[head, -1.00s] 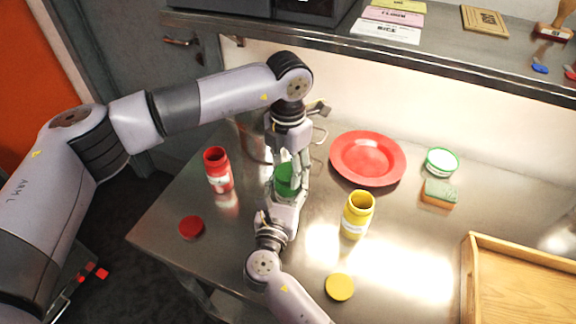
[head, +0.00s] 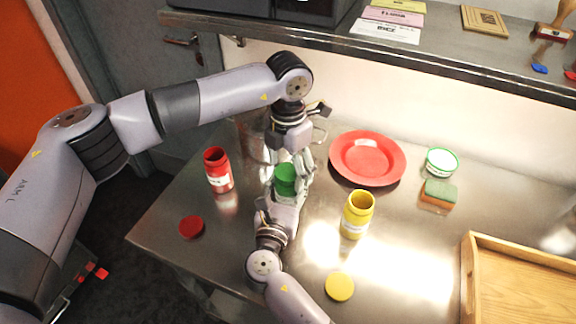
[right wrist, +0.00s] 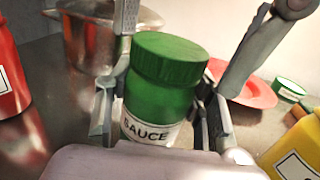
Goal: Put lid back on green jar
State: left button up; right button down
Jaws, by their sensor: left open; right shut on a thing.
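The green jar (right wrist: 155,112), with a "SAUCE" label, stands upright. The green lid (right wrist: 172,58) is on its mouth and looks level; it also shows in the head view (head: 285,172). My right gripper (right wrist: 162,112) is shut on the jar's body, one finger on each side; in the head view it (head: 286,192) comes from the front. My left gripper (head: 287,160) is open from above, its fingers spread on either side of the lid and apart from it in the right wrist view.
An open red jar (head: 218,170) and red lid (head: 191,227) stand left. An open yellow jar (head: 357,215) and yellow lid (head: 340,286) are right. Behind are a metal pot (right wrist: 88,35) and red plate (head: 368,158). A sponge (head: 438,194) and wooden tray (head: 520,285) lie farther right.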

pick_arm(q)
notch_tip(320, 180, up, 8)
jog(key=shift+f, duration=0.25)
pick_arm(e)
jog(key=c, duration=0.7)
grip_release()
jog(key=v, duration=1.2)
pick_arm(q)
jog(key=shift+f, duration=0.1)
